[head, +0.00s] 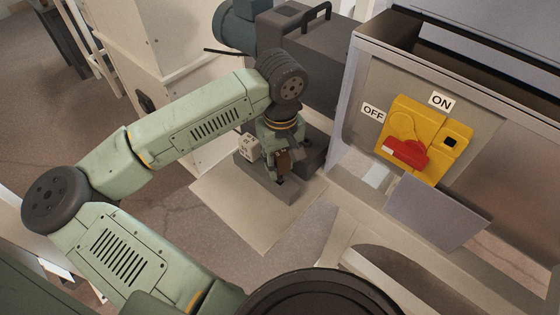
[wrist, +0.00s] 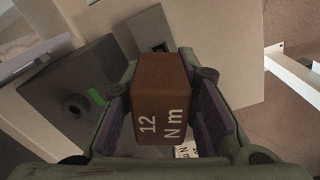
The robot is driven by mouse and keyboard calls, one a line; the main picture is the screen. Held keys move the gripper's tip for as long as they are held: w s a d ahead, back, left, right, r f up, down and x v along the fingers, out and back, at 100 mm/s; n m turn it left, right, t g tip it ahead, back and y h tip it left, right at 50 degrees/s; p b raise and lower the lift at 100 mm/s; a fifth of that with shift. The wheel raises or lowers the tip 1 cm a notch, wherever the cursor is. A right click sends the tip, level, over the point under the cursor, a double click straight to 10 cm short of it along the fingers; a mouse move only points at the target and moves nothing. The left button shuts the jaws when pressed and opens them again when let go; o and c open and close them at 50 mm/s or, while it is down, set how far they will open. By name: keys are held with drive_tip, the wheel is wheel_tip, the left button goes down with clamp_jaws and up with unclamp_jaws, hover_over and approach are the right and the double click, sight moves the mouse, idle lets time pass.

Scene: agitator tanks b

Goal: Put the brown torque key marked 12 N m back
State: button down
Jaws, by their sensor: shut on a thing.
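My gripper (head: 279,152) is shut on the brown torque key (wrist: 160,98), which shows "12 N m" in white between the two fingers in the wrist view. In the head view the brown key (head: 284,162) hangs below my gripper, over a low grey block (head: 265,180). A dark square opening (head: 280,180) shows in that block's top, just below the key. In the wrist view a dark square opening (wrist: 163,46) lies beyond the key's top end. The key's lower end is hidden, so I cannot tell whether it touches the block.
A white piece with lettering (head: 248,148) is left of my gripper. A dark grey body with a round boss and a green mark (wrist: 78,100) is at left in the wrist view. A yellow switch box with a red handle (head: 408,150) is on the panel to the right.

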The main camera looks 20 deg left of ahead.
drive_tip(key=shift+f+b, duration=0.55)
drive_tip(key=shift+b, duration=0.3)
drive_tip(key=c, duration=1.3)
unclamp_jaws()
drive_tip(key=r+p, duration=0.1)
drive_tip(key=p, duration=0.1)
drive_tip(key=shift+r+p, duration=0.35)
drive_tip(key=shift+r, duration=0.05)
drive_tip(key=shift+r+b, duration=0.35)
wheel_tip(320, 180, up, 11)
drive_tip(key=shift+d+f+b, duration=0.1)
drive_tip(key=shift+b, duration=0.7)
